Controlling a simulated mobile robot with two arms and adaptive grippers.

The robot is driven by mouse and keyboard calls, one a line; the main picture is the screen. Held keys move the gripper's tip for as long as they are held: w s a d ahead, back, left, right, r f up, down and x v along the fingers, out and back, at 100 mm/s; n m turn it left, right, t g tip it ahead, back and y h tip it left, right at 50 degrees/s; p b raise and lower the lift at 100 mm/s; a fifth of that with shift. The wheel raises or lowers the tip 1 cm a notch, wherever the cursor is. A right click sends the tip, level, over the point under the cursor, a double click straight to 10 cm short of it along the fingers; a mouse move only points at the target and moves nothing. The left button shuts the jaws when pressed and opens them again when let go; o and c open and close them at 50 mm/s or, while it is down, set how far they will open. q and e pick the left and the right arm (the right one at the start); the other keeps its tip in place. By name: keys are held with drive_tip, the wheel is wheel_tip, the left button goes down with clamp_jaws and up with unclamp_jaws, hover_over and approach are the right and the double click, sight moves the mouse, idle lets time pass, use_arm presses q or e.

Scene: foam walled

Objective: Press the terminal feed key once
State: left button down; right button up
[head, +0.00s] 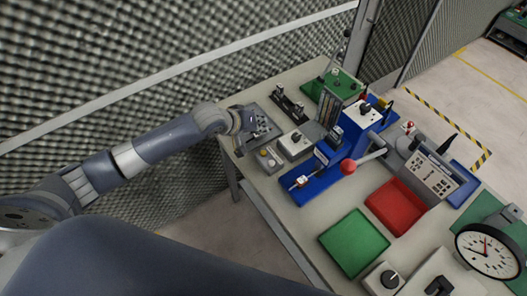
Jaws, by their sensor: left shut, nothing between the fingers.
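My left gripper (246,122) is shut and empty, at the far left corner of the workbench. My right gripper is not in view.
On the bench (295,218), a small box with round buttons (268,160) and a grey knob box (295,145) stand close to the panel. A blue machine with a red ball lever (348,166), a red tray (396,206) and a green tray (354,243) lie farther right. A foam wall (120,80) rises behind.

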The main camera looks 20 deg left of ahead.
use_arm(q)
drive_tip(key=shift+f, duration=0.1)
drive_tip(key=b, duration=0.7)
hover_over(263, 153)
drive_tip(key=f, duration=0.4)
drive_tip(key=a+f, duration=0.1)
drive_tip(key=f, duration=0.1)
drive_tip(key=shift+w+f, duration=0.1)
drive_tip(key=shift+w, duration=0.15)
drive_tip(key=shift+f+b, duration=0.55)
drive_tip(key=shift+f, duration=0.65)
drive_tip(key=shift+f, duration=0.1)
drive_tip(key=shift+f, duration=0.3)
